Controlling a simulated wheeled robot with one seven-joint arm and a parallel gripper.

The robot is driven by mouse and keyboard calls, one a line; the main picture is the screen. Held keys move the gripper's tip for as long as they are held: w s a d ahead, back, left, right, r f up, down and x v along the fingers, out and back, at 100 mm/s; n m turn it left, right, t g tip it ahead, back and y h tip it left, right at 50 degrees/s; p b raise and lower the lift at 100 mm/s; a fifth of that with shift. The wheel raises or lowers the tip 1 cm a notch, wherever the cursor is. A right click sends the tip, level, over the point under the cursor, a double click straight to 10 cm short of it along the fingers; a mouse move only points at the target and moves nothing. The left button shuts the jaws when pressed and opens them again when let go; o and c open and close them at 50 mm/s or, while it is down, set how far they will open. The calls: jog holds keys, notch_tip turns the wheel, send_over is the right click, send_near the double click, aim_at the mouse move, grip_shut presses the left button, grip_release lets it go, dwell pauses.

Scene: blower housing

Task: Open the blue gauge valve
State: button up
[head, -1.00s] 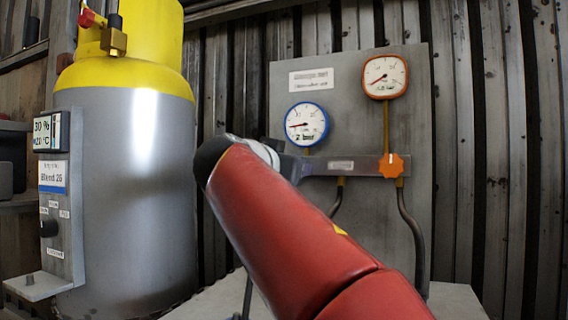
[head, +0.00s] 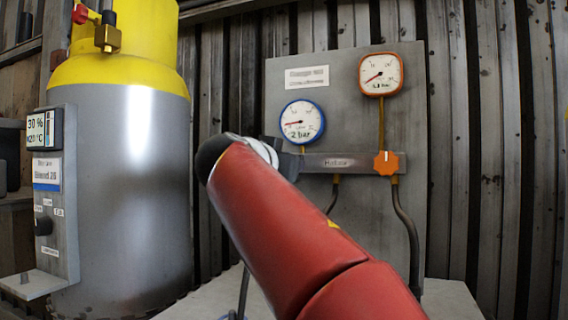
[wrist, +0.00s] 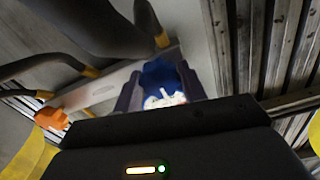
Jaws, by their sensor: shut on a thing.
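The blue gauge valve (wrist: 158,75) is a blue knob with a white mark, seen in the wrist view. My gripper (wrist: 162,86) has one finger on each side of the knob and is shut on it. In the head view the valve is hidden behind my red arm. The blue-rimmed gauge (head: 302,122) hangs above that spot on the grey panel, and its needle points left. Its label seems to read 2 bar.
An orange valve knob (head: 386,163) sits to the right on the same metal strip (head: 340,163), below an orange-rimmed gauge (head: 381,75). Dark hoses (head: 408,225) hang below the strip. A yellow and grey tank (head: 130,190) stands on the left.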

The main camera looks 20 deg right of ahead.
jog(key=n, duration=0.5)
jog(key=shift+n, duration=0.4)
jog(key=n+p, duration=0.1)
jog(key=n, duration=0.4)
jog(key=n+p, duration=0.2)
jog(key=n, duration=0.4)
jog(key=shift+w+n+p, duration=0.1)
jog(key=shift+n+p, duration=0.2)
jog(key=shift+n, duration=0.1)
jog(key=shift+n+p, duration=0.75)
jog(key=shift+n, duration=1.05)
jog(key=shift+f, duration=0.1)
jog(key=o, duration=1)
jog(key=shift+a, duration=0.1)
jog(key=shift+c, duration=0.2)
